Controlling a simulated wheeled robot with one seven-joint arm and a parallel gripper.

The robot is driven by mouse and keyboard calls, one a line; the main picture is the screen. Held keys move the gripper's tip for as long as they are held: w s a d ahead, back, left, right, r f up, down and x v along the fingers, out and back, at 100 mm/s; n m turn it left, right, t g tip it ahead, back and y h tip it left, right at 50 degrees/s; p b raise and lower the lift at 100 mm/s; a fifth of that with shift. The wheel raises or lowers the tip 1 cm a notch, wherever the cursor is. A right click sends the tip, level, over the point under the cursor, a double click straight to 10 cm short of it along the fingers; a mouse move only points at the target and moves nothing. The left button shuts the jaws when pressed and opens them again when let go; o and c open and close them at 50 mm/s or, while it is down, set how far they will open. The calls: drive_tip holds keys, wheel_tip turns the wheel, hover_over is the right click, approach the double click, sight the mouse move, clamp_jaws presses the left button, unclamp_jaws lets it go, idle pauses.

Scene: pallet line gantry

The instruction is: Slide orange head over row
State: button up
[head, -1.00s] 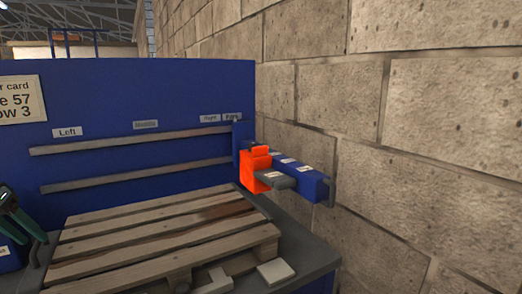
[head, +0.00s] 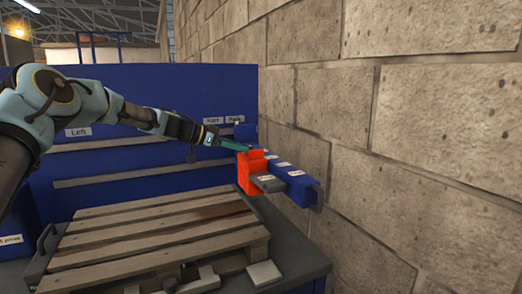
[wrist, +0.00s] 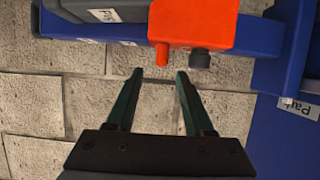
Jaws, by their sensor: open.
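The orange head (head: 251,172) sits on the blue gantry beam (head: 300,188) at the right end of the blue back panel, with a grey block (head: 268,183) at its front. In the wrist view the orange head (wrist: 190,22) is at the top, with an orange peg (wrist: 162,55) and a dark knob (wrist: 200,58) sticking out from it. My gripper (wrist: 159,73) is open and empty, its fingertips just short of the peg and knob. In the head view my gripper (head: 238,146) reaches from the left, close to the head's upper side; contact cannot be told.
A wooden pallet (head: 155,232) lies on the grey bench below the beam. A stone wall (head: 430,130) stands close on the right.

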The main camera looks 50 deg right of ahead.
sight(256, 152)
drive_tip(key=p+x, duration=0.2)
drive_tip(key=x, duration=0.3)
drive_tip(key=shift+s+d+p, duration=0.1)
drive_tip(key=shift+d+p, duration=0.25)
drive_tip(key=shift+d, duration=0.05)
drive_tip(key=shift+s+d+f, duration=0.2)
drive_tip(key=shift+d+f, duration=0.3)
drive_tip(key=shift+d, duration=0.05)
drive_tip(key=shift+c, duration=0.2)
clamp_jaws()
idle(0.4)
